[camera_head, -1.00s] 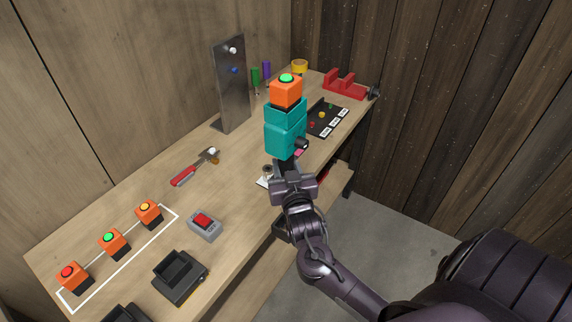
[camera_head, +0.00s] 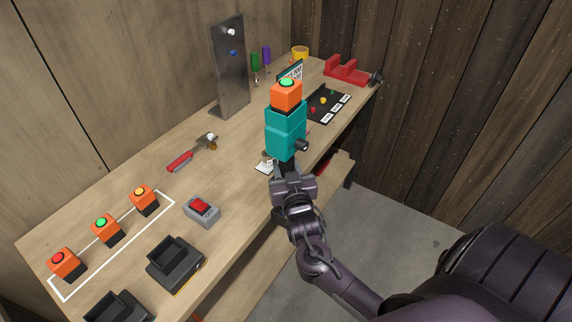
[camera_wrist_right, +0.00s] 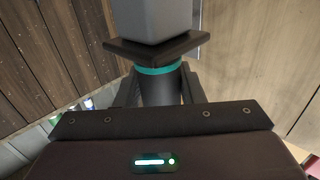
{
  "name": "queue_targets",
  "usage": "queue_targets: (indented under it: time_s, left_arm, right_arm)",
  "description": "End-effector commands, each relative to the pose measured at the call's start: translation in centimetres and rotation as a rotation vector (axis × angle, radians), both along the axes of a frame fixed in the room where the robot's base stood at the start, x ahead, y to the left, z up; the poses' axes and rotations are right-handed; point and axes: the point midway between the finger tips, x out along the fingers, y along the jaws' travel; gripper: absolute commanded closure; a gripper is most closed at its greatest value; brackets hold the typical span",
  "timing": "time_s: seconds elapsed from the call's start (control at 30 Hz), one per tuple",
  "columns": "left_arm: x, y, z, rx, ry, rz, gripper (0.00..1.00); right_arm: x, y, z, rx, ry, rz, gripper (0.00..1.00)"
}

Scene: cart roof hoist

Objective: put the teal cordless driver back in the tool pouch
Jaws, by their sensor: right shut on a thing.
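The teal cordless driver (camera_head: 284,136) is held up in front of the bench in the head view, with an orange battery block (camera_head: 286,96) with a green top uppermost. A short black nose points right. My right gripper (camera_head: 288,172) is beneath it, shut on its dark handle. In the right wrist view the driver's dark handle with a teal ring (camera_wrist_right: 160,82) stands between the fingers. I cannot make out a tool pouch in either view. My left gripper is not in view.
Grey floor (camera_head: 390,200) is open at right.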

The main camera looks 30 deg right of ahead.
Motion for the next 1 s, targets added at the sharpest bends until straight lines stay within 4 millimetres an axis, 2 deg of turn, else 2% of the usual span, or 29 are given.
queue_targets:
  time_s: [1.0]
  left_arm:
    - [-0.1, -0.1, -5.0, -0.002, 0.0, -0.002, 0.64]
  right_arm:
    - [0.1, 0.0, -6.8, -0.001, -0.009, 0.0, 1.0]
